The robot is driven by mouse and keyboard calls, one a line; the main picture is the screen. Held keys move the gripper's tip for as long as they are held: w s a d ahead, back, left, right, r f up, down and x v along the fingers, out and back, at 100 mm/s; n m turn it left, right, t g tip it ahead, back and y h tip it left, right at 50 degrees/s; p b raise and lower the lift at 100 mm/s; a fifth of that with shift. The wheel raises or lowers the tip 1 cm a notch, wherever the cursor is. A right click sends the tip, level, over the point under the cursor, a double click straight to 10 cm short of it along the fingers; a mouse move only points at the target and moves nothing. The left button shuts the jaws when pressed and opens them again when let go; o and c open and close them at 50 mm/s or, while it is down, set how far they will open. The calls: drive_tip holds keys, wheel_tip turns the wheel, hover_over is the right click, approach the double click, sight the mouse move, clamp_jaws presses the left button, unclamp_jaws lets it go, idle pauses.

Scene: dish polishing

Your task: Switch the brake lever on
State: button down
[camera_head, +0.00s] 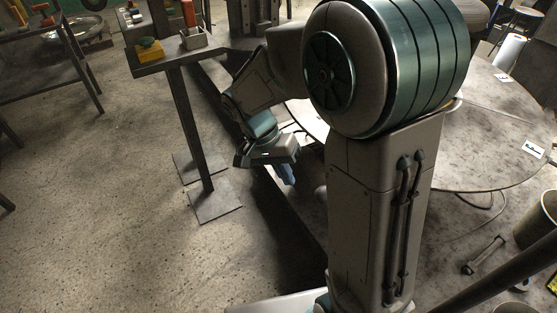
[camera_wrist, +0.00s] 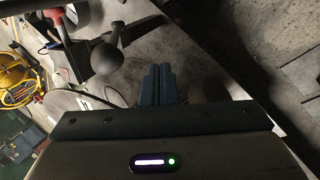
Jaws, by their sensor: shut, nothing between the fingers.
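My gripper (camera_head: 287,173) hangs below my bent arm in the head view, to the right of the side table's leg. In the wrist view its two blue-grey fingers (camera_wrist: 157,85) are together with nothing between them. A dark lever with a round ball knob (camera_wrist: 105,58) shows in the wrist view, up and left of the fingertips and apart from them. I cannot tell for certain whether it is the brake lever. In the head view my arm hides much of the area around the gripper, and I cannot make out this knob there.
A dark side table (camera_head: 160,62) at upper left bears a yellow block (camera_head: 149,50) and a grey box (camera_head: 193,40) with an orange handle (camera_head: 188,14). A large round grey table (camera_head: 480,165) stands right, behind my arm. Concrete floor (camera_head: 90,200) at left is clear.

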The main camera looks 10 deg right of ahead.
drive_tip(key=shift+s+d+f, duration=0.2)
drive_tip(key=shift+s+d, duration=0.25)
drive_tip(key=shift+d, duration=0.25)
drive_tip(key=shift+s+d+f, duration=0.25)
drive_tip(key=shift+s+d, duration=0.15)
drive_tip(key=shift+d, duration=0.25)
drive_tip(key=shift+s+d+f, duration=0.2)
drive_tip(key=shift+s+d, duration=0.25)
drive_tip(key=shift+d, duration=0.25)
drive_tip(key=shift+w+r, duration=0.1)
